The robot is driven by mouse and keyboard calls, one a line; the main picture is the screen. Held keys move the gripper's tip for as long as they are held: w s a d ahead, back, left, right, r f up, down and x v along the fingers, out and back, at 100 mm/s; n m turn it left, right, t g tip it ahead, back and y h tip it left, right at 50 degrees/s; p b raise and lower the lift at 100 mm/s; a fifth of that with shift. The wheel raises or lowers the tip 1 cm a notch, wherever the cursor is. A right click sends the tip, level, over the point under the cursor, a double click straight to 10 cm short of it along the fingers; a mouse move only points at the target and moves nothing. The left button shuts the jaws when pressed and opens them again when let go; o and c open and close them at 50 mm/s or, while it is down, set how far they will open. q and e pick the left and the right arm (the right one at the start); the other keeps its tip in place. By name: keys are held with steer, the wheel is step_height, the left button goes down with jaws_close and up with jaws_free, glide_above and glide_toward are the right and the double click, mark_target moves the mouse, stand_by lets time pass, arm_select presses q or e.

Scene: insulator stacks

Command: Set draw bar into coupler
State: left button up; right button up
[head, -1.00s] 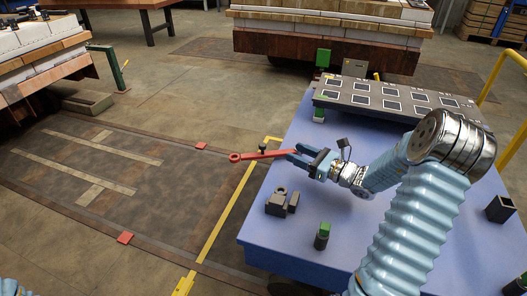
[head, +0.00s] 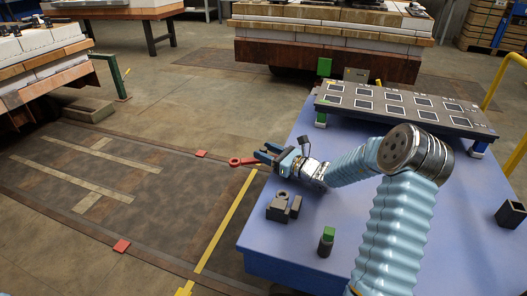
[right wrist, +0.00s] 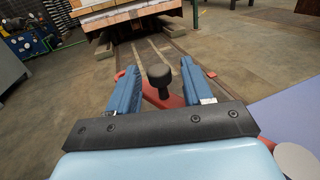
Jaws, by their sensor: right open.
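The red draw bar (head: 243,161) has a ring at its left end and juts out past the left edge of the blue table. In the right wrist view the red draw bar (right wrist: 172,101) crosses between my fingers, with a black knob (right wrist: 159,75) standing up from it. My right gripper (head: 264,152) is open over the bar. Its two blue fingers (right wrist: 161,88) stand on either side of the knob with gaps, not closed on it. The bar's right part is hidden by the gripper. I cannot tell which part is the coupler. My left gripper is not in view.
The blue table (head: 400,240) carries a dark grey block (head: 278,208), a green-topped cylinder (head: 327,241), a black open box (head: 509,213) and a dark panel with square pads (head: 400,103). Brick-laden cars stand at the back (head: 330,50) and left (head: 45,65). The floor track (head: 90,185) is clear.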

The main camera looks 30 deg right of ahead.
steer(key=shift+w+a, duration=0.3)
steer(key=shift+w, duration=0.35)
jaws_close()
